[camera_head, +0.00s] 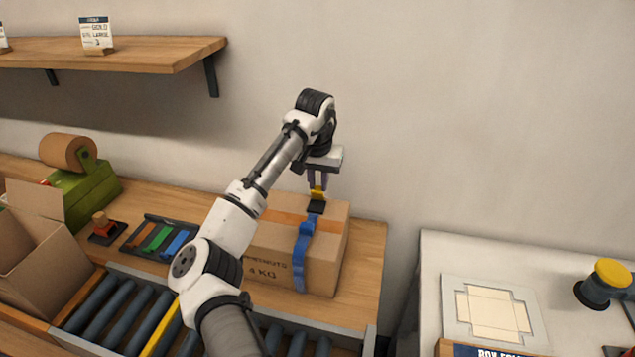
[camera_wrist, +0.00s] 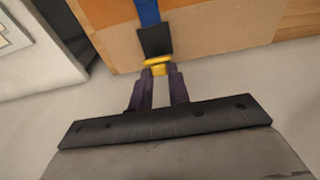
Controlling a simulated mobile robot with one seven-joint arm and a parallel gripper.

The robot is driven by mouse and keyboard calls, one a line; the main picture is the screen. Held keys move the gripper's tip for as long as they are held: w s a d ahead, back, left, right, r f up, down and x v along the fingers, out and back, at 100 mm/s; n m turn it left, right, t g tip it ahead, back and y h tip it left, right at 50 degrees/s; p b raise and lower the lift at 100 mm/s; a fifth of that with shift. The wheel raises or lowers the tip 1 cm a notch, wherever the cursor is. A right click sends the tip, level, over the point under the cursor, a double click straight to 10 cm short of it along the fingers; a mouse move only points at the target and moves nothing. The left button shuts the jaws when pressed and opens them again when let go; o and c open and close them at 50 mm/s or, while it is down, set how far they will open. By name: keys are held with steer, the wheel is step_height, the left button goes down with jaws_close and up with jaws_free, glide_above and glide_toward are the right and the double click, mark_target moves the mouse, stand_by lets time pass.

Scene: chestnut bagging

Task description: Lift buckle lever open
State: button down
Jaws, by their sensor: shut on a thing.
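A closed cardboard box (camera_head: 322,262) stands on the wooden bench, with a blue strap (camera_head: 301,258) running over its top and down its front. A black buckle (camera_head: 316,207) sits on the strap at the top of the box, with a yellow lever (camera_head: 317,193) at its far end. My gripper (camera_head: 317,186) points down above the buckle, shut on the yellow lever. In the wrist view, my gripper's dark fingers (camera_wrist: 160,75) close on the yellow lever (camera_wrist: 158,65), beside the black buckle (camera_wrist: 155,41) and blue strap (camera_wrist: 147,12). The lever's exact angle is hard to tell.
A roller conveyor (camera_head: 105,306) runs in front of the box. An open carton (camera_head: 38,250), a green tape dispenser (camera_head: 84,190) and a tray of coloured strips (camera_head: 140,250) are at left. A white table (camera_head: 432,270) stands at right across a gap.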

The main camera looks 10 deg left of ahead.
mark_target(316, 192)
stand_by(0.3)
steer(key=c, duration=1.3)
jaws_free()
steer(key=r, duration=0.4)
steer(key=s+r+b, duration=0.1)
steer(key=r, duration=0.4)
steer(key=r+b, duration=0.1)
steer(key=r, duration=0.4)
steer(key=shift+s, duration=0.25)
steer(key=shift+s+f, duration=0.1)
steer(key=shift+f, duration=0.1)
